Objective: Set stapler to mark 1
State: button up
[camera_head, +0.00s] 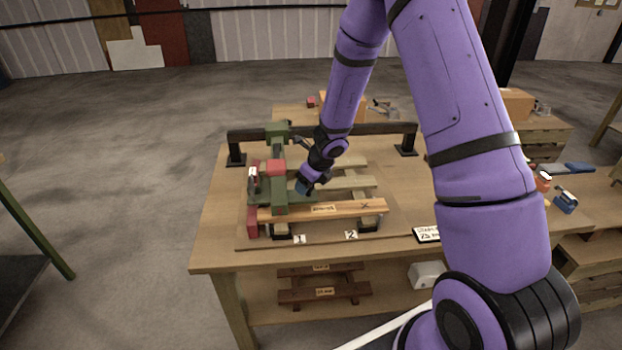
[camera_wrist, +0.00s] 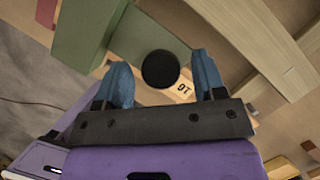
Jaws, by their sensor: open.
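The stapler appears to be the green carriage with red parts (camera_head: 278,168) that hangs on the dark rail over the wooden jig. Its green body (camera_wrist: 90,35) fills the upper left of the wrist view. Mark 1 (camera_head: 299,239) and mark 2 (camera_head: 351,235) are white labels at the jig's front edge; the carriage stands roughly in line with mark 1. My gripper (camera_head: 302,187) is open just right of the carriage. In the wrist view, a black round knob (camera_wrist: 160,69) shows between the blue fingertips, with gaps on both sides. I cannot tell how deep it sits.
The dark rail (camera_head: 375,129) crosses the back of the table on two posts. Wooden slats (camera_head: 350,207) lie across the jig. A white sign (camera_head: 426,234) stands at the right front. The table's right part is mostly clear behind the sign.

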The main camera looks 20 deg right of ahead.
jog(key=v, duration=1)
jog(key=shift+r, duration=0.35)
jog(key=shift+s, duration=0.1)
jog(key=s+a+r+n+y, duration=0.1)
jog(key=s+a+r+n, duration=0.1)
jog(key=s+r+n, duration=0.6)
jog(key=s+a+r+n+y, duration=0.1)
jog(key=s+a+r+n, duration=0.15)
jog(key=r+n, duration=0.55)
jog(key=s+d+r+n+h, duration=0.1)
jog(key=s+r+n, duration=0.2)
jog(key=s+n, duration=0.2)
jog(key=s+r+n+h, duration=0.1)
jog(key=s+r+n, duration=0.2)
jog(key=s, duration=0.6)
jog(key=s+d+r+n+t+h, duration=0.1)
jog(key=s+r+n+h, duration=0.1)
jog(key=s+r+n, duration=0.2)
jog(key=s+n, duration=0.2)
jog(key=s, duration=0.1)
jog(key=shift+d+n, duration=0.3)
jog(key=shift+d, duration=0.05)
